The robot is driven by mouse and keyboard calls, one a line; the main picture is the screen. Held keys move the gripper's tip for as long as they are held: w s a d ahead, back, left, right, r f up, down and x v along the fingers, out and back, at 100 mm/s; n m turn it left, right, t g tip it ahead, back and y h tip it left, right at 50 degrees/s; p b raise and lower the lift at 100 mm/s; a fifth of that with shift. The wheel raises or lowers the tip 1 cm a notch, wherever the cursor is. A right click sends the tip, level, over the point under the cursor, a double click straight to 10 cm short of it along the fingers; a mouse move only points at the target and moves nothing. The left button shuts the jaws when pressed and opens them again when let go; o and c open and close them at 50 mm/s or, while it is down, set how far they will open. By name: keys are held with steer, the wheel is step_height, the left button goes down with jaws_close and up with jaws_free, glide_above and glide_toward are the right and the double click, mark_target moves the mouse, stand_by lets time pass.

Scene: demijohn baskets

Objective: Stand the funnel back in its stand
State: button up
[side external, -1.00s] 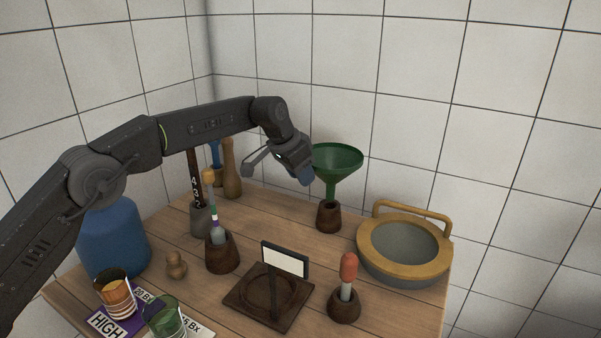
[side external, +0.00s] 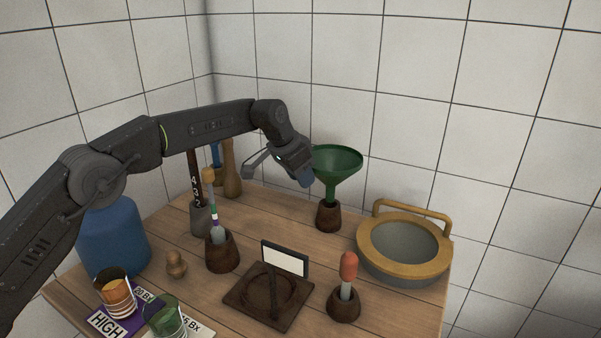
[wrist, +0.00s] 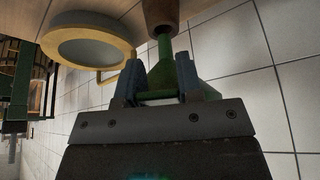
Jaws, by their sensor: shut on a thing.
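The green funnel (side external: 338,162) is upright, wide mouth up, above a small dark wooden stand (side external: 328,217) at the back right of the table. Its spout meets the stand's top and its lower end is hidden there; I cannot tell how deep it sits. My gripper (side external: 309,178) is shut on the funnel's left side. In the wrist view, my gripper (wrist: 165,88) has its two blue fingers either side of the green funnel (wrist: 165,62), with the spout running to the stand (wrist: 160,14).
A basin with a wooden rim (side external: 372,235) stands right of the stand. A red-bulbed dropper (side external: 348,268) in a holder, a dark square base (side external: 240,295) with a white card, and a hydrometer holder (side external: 222,254) stand in front. A blue demijohn (side external: 112,240) and glasses are left.

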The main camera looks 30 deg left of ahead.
step_height(320, 180, down, 6)
steer(key=shift+f, duration=0.2)
stand_by(2.2)
steer(key=o, duration=1.1)
steer(key=v, duration=1.3)
steer(key=shift+s+a+r, duration=0.1)
steer(key=shift+s+r, duration=0.1)
steer(key=shift+r, duration=0.15)
steer(key=s+a+r+n+y, duration=0.1)
steer(key=s+a+r+n, duration=0.2)
steer(key=s, duration=0.6)
steer(key=s+a+r, duration=0.3)
steer(key=s+r, duration=0.2)
steer(key=s, duration=0.5)
steer(key=s+a+f+n, duration=0.1)
steer(key=s+f, duration=0.2)
steer(key=s, duration=0.3)
steer(key=s+a+f+n+t+y, duration=0.1)
steer(key=s+f, duration=0.1)
steer(key=s, duration=0.5)
steer(key=s+a+f, duration=0.1)
steer(key=s+f, duration=0.2)
steer(key=s, duration=0.4)
steer(key=shift+s+a+f+n, duration=0.1)
steer(key=shift+a+f+n, duration=0.1)
steer(key=shift+f+n, duration=0.2)
